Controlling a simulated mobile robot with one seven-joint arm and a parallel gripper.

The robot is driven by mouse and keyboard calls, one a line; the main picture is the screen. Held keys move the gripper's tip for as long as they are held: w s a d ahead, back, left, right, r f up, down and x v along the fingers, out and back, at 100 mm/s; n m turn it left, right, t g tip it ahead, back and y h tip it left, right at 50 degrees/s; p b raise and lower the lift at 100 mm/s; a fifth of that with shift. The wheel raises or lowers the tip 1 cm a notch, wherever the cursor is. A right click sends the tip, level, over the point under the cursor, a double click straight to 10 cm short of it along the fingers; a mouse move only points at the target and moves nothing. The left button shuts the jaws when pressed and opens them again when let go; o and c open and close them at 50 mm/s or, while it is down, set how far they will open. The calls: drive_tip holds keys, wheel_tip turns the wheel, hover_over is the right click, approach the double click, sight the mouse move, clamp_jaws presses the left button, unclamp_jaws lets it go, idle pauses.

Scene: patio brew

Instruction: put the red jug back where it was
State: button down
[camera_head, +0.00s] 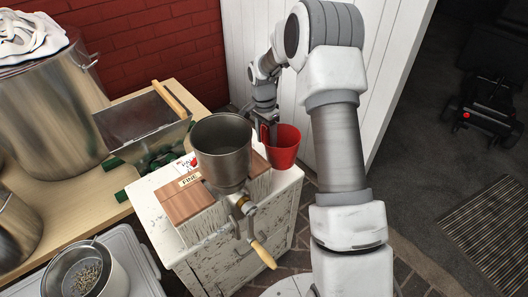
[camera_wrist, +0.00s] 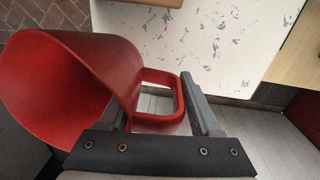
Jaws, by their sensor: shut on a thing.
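The red jug (camera_head: 283,146) is at the right back corner of the worn white cabinet (camera_head: 235,262) in the head view. In the wrist view the jug (camera_wrist: 70,85) fills the left side, its open mouth showing and its inside empty as far as I see. My gripper (camera_wrist: 165,108) is shut on the jug's handle, with a finger on each side of it. In the head view my gripper (camera_head: 266,122) is just left of the jug and partly hidden. I cannot tell whether the jug's base touches the cabinet top.
A metal grain mill (camera_head: 222,150) on a wooden block (camera_head: 190,203) stands on the cabinet, close left of the jug. A white panelled wall (camera_head: 240,50) is behind.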

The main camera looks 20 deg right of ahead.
drive_tip(key=shift+w+a+f, duration=0.3)
drive_tip(key=shift+w+f, duration=0.1)
drive_tip(key=shift+w, duration=0.1)
drive_tip(key=shift+f+b, duration=0.9)
drive_tip(key=shift+f, duration=1)
drive_tip(key=shift+f, duration=0.15)
drive_tip(key=shift+c, duration=0.5)
unclamp_jaws()
